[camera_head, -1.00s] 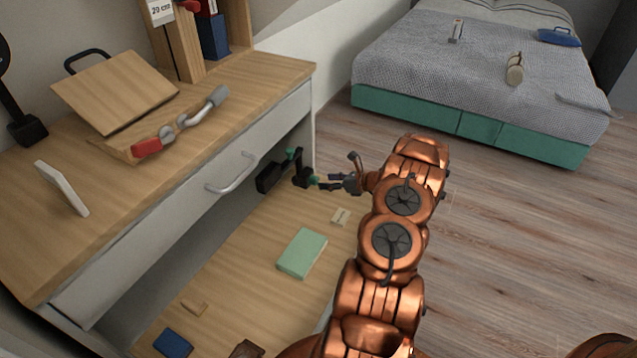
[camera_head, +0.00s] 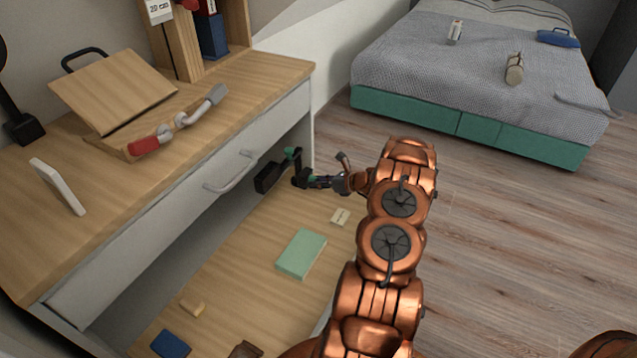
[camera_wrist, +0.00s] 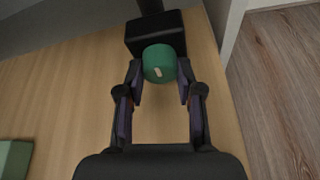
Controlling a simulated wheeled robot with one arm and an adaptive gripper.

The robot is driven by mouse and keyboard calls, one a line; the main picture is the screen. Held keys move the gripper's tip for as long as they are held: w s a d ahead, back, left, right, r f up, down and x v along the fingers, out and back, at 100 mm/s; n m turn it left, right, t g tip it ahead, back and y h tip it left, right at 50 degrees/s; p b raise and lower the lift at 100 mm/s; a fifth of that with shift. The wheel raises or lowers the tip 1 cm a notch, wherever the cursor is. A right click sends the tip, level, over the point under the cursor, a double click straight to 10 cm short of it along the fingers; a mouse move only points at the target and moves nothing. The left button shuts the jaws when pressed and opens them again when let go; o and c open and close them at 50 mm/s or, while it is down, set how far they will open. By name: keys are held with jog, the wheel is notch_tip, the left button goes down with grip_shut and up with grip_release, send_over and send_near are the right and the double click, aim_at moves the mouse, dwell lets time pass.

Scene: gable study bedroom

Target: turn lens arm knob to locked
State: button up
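The green knob (camera_wrist: 159,62) with a short pale mark sits in front of a black block (camera_wrist: 155,33) in the wrist view. My gripper (camera_wrist: 160,77) is open, with one finger on each side of the knob. The fingertips are close to its sides; I cannot tell whether they touch. In the head view my gripper (camera_head: 314,181) reaches to the black lens arm (camera_head: 297,168) under the desk. A black block (camera_head: 267,177) is at its left, and a small green part (camera_head: 292,153) shows near its top. My fingers partly hide the knob there.
The desk (camera_head: 236,82) with its drawer (camera_head: 190,200) overhangs at the left. Below, a wooden board (camera_head: 236,262) bears a green book (camera_head: 301,254), a small pale tag (camera_head: 340,217) and a blue item (camera_head: 171,344). Open floor and a bed (camera_head: 470,75) are to the right.

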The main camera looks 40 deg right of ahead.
jog(key=c, duration=0.5)
jog(key=shift+w+r+y+p, duration=0.2)
jog(key=shift+r+y+p, duration=0.1)
jog(key=shift+p, duration=0.5)
jog(key=shift+m+p, duration=0.3)
jog(key=shift+p, duration=0.35)
jog(key=shift+s+d+f+m+y+p, duration=0.1)
jog(key=shift+s+f+m+y+p, duration=0.15)
jog(key=shift+m+y+p, duration=0.35)
jog(key=o, duration=1.1)
jog(key=shift+o, duration=0.2)
jog(key=v, duration=1.2)
jog(key=shift+r, duration=0.1)
